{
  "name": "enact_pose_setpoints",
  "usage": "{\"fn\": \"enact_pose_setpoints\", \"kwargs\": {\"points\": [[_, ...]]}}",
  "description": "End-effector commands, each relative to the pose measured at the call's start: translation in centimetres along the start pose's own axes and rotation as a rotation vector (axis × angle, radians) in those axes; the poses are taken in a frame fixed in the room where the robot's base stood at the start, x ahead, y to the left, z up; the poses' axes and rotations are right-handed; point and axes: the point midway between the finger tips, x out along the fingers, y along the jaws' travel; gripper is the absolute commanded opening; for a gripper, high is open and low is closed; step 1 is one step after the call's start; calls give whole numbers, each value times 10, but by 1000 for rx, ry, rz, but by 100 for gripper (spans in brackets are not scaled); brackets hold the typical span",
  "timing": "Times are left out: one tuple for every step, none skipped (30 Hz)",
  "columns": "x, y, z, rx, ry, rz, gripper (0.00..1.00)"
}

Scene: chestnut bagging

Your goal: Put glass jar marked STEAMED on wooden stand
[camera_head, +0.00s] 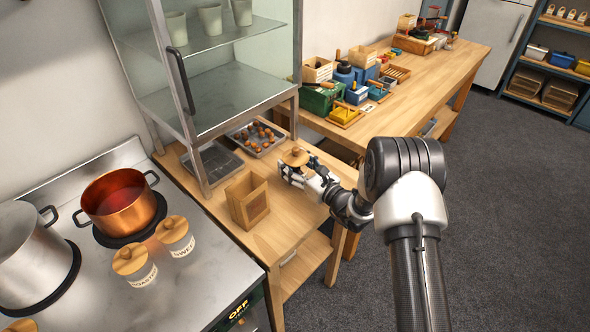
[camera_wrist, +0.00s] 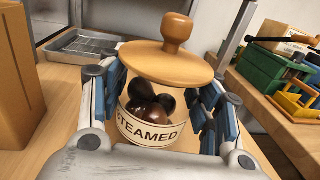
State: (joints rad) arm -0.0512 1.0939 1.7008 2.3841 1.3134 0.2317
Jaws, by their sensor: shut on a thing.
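The glass jar marked STEAMED (camera_wrist: 150,128) has a round wooden lid with a knob and holds dark brown chestnuts. My gripper (camera_wrist: 158,112) is shut around the jar's sides below the lid, and the jar is upright. In the head view my gripper (camera_head: 297,174) is over the right part of the small wooden table, with the jar's lid (camera_head: 296,157) showing above it. I cannot tell whether the jar's base touches the table. A wooden box-like holder (camera_head: 240,207) stands left of the jar; its side also shows in the wrist view (camera_wrist: 28,75). I cannot tell if it is the wooden stand.
A tray of chestnuts (camera_head: 262,147) and an empty metal tray (camera_head: 216,164) lie behind, by the glass cabinet (camera_head: 228,92). Two lidded jars, (camera_head: 134,266) and (camera_head: 177,237), stand on the stove beside a copper pot (camera_head: 118,200). A long workbench (camera_head: 398,107) with boxes is at the right.

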Motion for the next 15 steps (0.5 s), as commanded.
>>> {"fn": "enact_pose_setpoints", "kwargs": {"points": [[0,0,-10,0,-2,0,23],[0,0,-12,0,-3,0,23],[0,0,-14,-1,-4,0,23],[0,0,-14,-1,-4,0,23],[0,0,-13,-1,-5,0,23],[0,0,-12,-2,-5,0,23],[0,0,-12,-2,-5,0,23],[0,0,-12,-2,-5,0,23],[0,0,-12,-2,-4,0,23],[0,0,-12,-1,-4,0,23],[0,0,-13,-1,-4,0,23],[0,0,-15,-1,-4,0,23],[0,0,-16,-1,-4,0,23],[0,0,-17,-1,-4,0,23],[0,0,-17,0,-1,0,60]]}}
